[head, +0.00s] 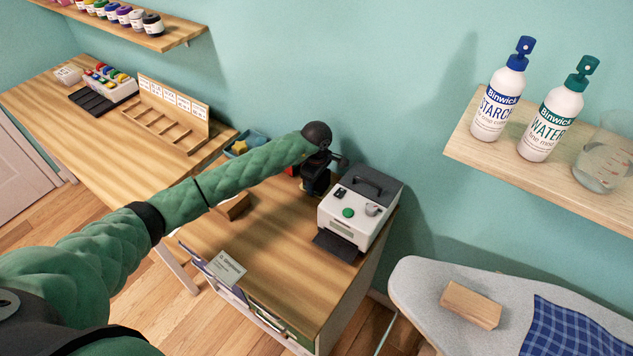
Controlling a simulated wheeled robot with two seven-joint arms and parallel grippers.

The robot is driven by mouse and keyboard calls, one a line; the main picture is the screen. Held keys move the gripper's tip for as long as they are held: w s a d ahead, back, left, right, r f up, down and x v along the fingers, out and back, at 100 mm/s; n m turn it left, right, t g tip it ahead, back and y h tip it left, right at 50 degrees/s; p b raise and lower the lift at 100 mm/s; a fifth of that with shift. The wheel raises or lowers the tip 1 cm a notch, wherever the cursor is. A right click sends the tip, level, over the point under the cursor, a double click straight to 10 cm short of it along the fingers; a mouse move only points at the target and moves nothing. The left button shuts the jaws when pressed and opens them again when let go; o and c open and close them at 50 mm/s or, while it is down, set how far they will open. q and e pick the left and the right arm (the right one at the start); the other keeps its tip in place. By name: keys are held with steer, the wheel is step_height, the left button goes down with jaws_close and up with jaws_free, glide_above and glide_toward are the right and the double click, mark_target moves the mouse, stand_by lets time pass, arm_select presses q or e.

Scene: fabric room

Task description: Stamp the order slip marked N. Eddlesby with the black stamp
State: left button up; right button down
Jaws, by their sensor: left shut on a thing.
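My left gripper (317,180) is at the back of the near wooden table, just left of the white machine. It is shut on a small dark thing that its own fingers mostly hide; I cannot tell whether this is the black stamp. Eddlesby slip. My right gripper is not in view.
The white machine (337,222) has a green button and a dark front tray. A blue bin (236,150) and wooden block (234,207) are near my left arm. The table's middle (265,248) is clear. An ironing board (415,285) stands right, below a bottle shelf (550,185).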

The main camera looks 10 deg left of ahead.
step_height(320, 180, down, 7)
steer(key=b, duration=0.6)
steer(key=shift+b, duration=0.4)
stand_by(6.7)
